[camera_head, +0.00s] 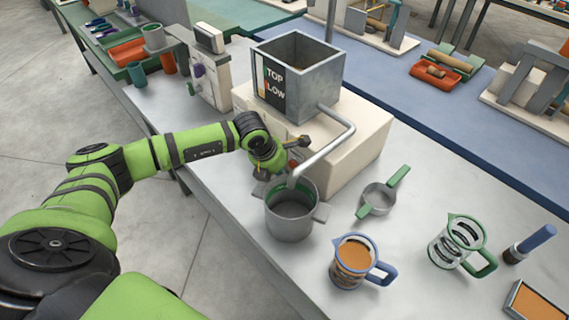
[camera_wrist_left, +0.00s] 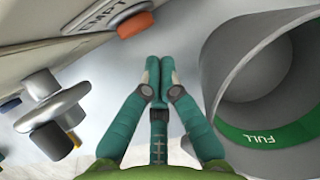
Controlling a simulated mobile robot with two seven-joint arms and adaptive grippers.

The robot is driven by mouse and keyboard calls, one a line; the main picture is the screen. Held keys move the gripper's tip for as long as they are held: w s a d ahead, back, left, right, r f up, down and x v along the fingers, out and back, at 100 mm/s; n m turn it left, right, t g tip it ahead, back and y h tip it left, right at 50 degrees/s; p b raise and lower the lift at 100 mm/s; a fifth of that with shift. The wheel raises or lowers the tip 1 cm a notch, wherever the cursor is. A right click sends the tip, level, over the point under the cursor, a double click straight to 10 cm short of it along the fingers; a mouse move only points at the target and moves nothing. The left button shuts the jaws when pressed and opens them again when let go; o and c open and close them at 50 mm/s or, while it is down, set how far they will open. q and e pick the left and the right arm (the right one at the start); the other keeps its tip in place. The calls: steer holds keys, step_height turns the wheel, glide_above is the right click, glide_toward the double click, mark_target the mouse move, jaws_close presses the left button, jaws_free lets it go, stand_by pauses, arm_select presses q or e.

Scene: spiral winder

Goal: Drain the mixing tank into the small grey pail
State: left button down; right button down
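The mixing tank (camera_head: 320,80) is an open square grey box marked TOP and LOW, on a cream housing (camera_head: 355,150). Its bent pipe (camera_head: 335,143) ends over the small grey pail (camera_head: 290,222). The pail stands upright on the bench; its inside looks bare, with a green band marked FULL, and its wall fills the right of the left wrist view (camera_wrist_left: 222,65). My left gripper (camera_wrist_left: 159,75) is shut and empty, between pail and housing. An orange-red button (camera_wrist_left: 135,24) beside EMPTY lettering is ahead of its fingertips, apart from them. A grey knob (camera_wrist_left: 48,103) is at left.
A blue-handled jug of orange contents (camera_head: 352,262), a green-handled jug (camera_head: 455,242), a green-handled pan (camera_head: 378,198) and a blue-handled tool (camera_head: 530,244) stand or lie right of the pail. A cream device (camera_head: 210,75) is left of the tank.

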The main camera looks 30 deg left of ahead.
arm_select(q)
steer(key=shift+w+d, duration=0.25)
steer(key=shift+w, duration=0.45)
